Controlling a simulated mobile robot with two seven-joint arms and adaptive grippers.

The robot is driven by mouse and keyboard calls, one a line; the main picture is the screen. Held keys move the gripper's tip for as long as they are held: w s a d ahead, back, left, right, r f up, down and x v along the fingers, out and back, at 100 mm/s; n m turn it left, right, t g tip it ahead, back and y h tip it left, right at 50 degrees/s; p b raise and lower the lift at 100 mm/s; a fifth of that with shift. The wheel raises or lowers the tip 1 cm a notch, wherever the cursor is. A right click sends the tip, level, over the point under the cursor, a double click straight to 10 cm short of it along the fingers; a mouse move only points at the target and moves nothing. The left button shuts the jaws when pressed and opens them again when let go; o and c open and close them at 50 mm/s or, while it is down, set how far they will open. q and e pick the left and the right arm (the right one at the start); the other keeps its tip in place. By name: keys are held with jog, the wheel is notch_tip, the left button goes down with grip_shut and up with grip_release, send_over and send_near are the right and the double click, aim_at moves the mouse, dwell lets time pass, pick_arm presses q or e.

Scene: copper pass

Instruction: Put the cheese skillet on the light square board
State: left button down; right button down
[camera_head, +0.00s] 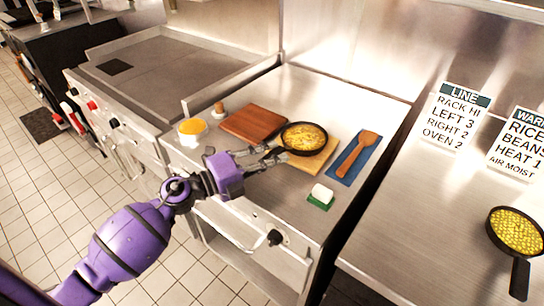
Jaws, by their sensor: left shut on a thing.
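The cheese skillet (304,137), a black pan with a yellow filling, is at the upper part of the light square board (310,164). It overlaps the board's far edge, and I cannot tell whether it touches the board or hangs just above it. My left gripper (272,155) is shut on the skillet's handle, which points toward the lower left and is mostly hidden by the fingers. My right gripper is not in view.
A reddish-brown board (254,122) lies left of the light board. A bowl of orange food (192,130) stands farther left. A wooden spatula (358,152) lies on a blue mat (345,174). A white block (322,192) sits in front. Another skillet (516,231) with yellow kernels is at right.

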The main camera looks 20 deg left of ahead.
pick_arm(q)
jog(key=shift+r, duration=0.15)
jog(key=c, duration=1.8)
grip_release()
jog(key=shift+f, duration=0.2)
jog(key=shift+o, duration=0.2)
jog(key=shift+r, duration=0.15)
jog(key=b+v, duration=0.2)
jog(key=v, duration=1)
